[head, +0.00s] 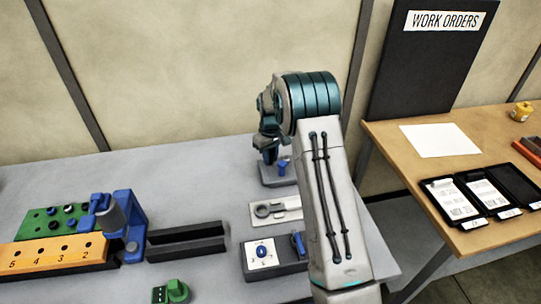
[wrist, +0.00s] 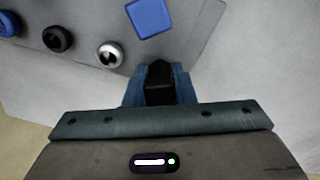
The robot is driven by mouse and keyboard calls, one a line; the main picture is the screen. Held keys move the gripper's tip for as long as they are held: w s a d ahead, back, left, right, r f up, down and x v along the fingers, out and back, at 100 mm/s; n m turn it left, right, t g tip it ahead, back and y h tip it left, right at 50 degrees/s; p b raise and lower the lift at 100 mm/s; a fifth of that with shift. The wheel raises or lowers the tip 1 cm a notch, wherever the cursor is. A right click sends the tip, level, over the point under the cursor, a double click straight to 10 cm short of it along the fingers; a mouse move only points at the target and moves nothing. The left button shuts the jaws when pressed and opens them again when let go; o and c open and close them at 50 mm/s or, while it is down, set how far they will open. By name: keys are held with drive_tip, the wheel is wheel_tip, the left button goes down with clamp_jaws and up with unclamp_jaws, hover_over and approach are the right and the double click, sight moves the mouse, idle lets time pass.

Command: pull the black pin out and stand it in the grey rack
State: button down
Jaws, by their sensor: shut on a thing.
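My gripper (wrist: 159,82) is shut on the black pin (wrist: 159,70), whose dark end shows between the blue fingers in the wrist view. A grey block (wrist: 185,45), which looks like the grey rack, lies just beyond the fingertips. A silver-topped pin (wrist: 110,54), a black round pin (wrist: 57,39) and a blue pin (wrist: 8,23) stand in a row on it, beside a blue square piece (wrist: 150,17). In the head view my gripper (head: 268,148) is above a grey block (head: 275,181) at the table's back. I cannot tell whether the held pin touches the rack.
A green block (head: 35,222) with several pins, an orange numbered bar (head: 50,254) and a blue clamp (head: 124,215) stand at the left. A dark channel (head: 185,245), a pale plate (head: 265,210) and a dark box (head: 262,268) lie nearer. The back-left tabletop is clear.

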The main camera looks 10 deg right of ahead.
drive_tip(key=shift+f, duration=0.35)
drive_tip(key=c, duration=1.1)
unclamp_jaws()
drive_tip(key=shift+c, duration=0.2)
wheel_tip(320, 180, up, 14)
drive_tip(key=b, duration=0.2)
